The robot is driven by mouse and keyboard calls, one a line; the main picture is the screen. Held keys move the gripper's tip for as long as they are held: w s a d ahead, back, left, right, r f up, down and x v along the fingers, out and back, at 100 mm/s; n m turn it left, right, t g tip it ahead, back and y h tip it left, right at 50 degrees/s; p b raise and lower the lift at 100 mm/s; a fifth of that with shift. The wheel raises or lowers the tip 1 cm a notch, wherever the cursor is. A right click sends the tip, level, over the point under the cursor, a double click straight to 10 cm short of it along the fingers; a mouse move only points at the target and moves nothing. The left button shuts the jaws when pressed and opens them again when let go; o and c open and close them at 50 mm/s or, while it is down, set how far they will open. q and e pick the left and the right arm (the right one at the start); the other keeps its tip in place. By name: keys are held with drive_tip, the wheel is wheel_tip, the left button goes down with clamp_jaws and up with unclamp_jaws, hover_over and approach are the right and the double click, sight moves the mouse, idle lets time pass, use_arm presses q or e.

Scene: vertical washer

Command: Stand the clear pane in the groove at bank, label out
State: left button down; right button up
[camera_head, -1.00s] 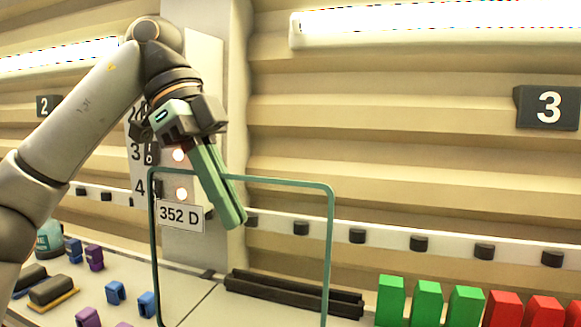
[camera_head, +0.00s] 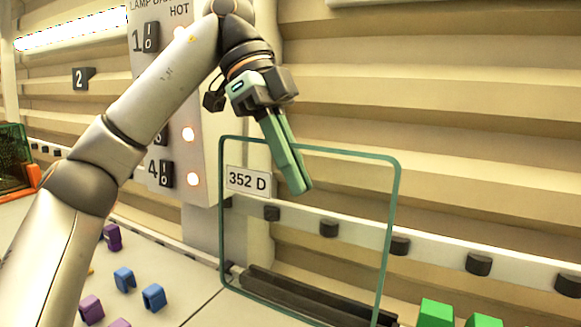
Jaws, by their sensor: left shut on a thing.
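The clear pane (camera_head: 330,195) has a green edge and hangs upright in front of the wall. Its label (camera_head: 248,181), reading 352 D, is legible in the upper left corner. My left gripper (camera_head: 297,180) is shut on the pane near the middle of its top edge, fingers pointing down. A dark double-bar groove (camera_head: 310,295) lies at the foot of the wall and shows through the lower part of the pane. The pane's bottom edge overlaps the groove in the picture; I cannot tell whether they touch. My right gripper is not in view.
A lamp panel (camera_head: 165,100) with switches and lit lamps stands behind my left arm. Blue clips (camera_head: 153,297) and purple clips (camera_head: 91,308) lie on the bench at lower left. Green blocks (camera_head: 436,313) stand at lower right. A white rail (camera_head: 440,250) with black knobs runs along the wall.

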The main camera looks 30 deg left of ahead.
use_arm(q)
drive_tip(key=shift+w+a+f, duration=0.1)
drive_tip(key=shift+w+f, duration=0.4)
drive_tip(key=shift+w, duration=1.05)
drive_tip(key=shift+w+a+f, duration=0.1)
drive_tip(key=shift+w+f, duration=0.45)
drive_tip(key=shift+w, duration=0.95)
drive_tip(key=shift+w+a+f, duration=0.1)
drive_tip(key=shift+w+f, duration=0.4)
drive_tip(key=shift+w, duration=1.05)
drive_tip(key=shift+s+f+b, duration=0.2)
drive_tip(key=shift+f+b, duration=1)
drive_tip(key=shift+f, duration=0.3)
drive_tip(key=c, duration=1)
unclamp_jaws()
drive_tip(key=shift+o, duration=0.4)
drive_tip(key=shift+f, duration=0.2)
drive_tip(key=shift+r, duration=0.1)
